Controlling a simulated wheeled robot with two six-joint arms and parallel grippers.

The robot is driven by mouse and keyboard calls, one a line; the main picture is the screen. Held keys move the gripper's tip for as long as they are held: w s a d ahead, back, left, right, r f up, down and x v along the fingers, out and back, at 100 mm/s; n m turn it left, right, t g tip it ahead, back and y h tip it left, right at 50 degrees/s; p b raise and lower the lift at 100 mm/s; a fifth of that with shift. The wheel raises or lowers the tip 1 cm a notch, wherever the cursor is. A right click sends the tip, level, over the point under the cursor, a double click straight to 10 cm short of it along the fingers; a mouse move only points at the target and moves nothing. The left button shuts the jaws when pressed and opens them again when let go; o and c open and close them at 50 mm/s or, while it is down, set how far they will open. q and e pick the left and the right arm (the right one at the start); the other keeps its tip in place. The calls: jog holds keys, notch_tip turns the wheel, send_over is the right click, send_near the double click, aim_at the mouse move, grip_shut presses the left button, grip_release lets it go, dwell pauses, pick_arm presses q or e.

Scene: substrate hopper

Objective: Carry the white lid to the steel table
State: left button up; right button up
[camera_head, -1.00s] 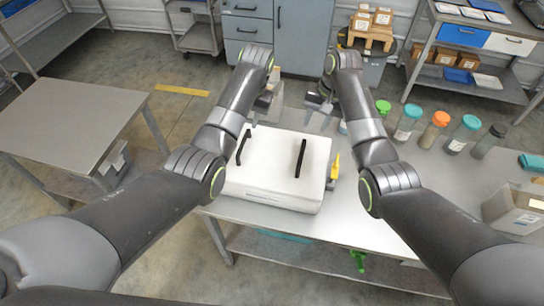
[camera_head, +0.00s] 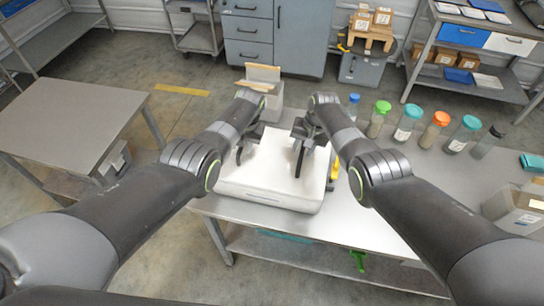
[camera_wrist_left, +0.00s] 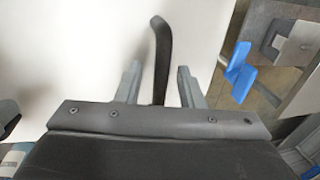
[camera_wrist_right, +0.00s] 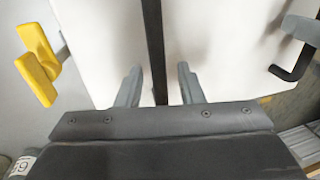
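The white lid (camera_head: 270,172), a flat slab with two black handles, lies on a grey workbench in the head view. My left gripper (camera_wrist_left: 157,75) is open, with its fingers on either side of the left handle (camera_wrist_left: 160,50), apart from it. My right gripper (camera_wrist_right: 158,75) is open, with its fingers on either side of the right handle (camera_wrist_right: 153,40). In the head view both grippers are over the lid and partly hide the handles. A grey metal table (camera_head: 75,115) with a bare top stands at the left.
The workbench (camera_head: 400,190) also carries several bottles with coloured caps, a box (camera_head: 515,208) at right and an open carton (camera_head: 262,90) behind the lid. A yellow clamp (camera_wrist_right: 38,62) is at the lid's edge. Open floor lies between table and workbench.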

pick_arm(q)
jog(key=shift+a+f, duration=0.1)
jog(key=shift+f, duration=0.2)
pick_arm(e)
jog(key=shift+f, duration=0.3)
pick_arm(q)
grip_shut()
pick_arm(e)
grip_shut()
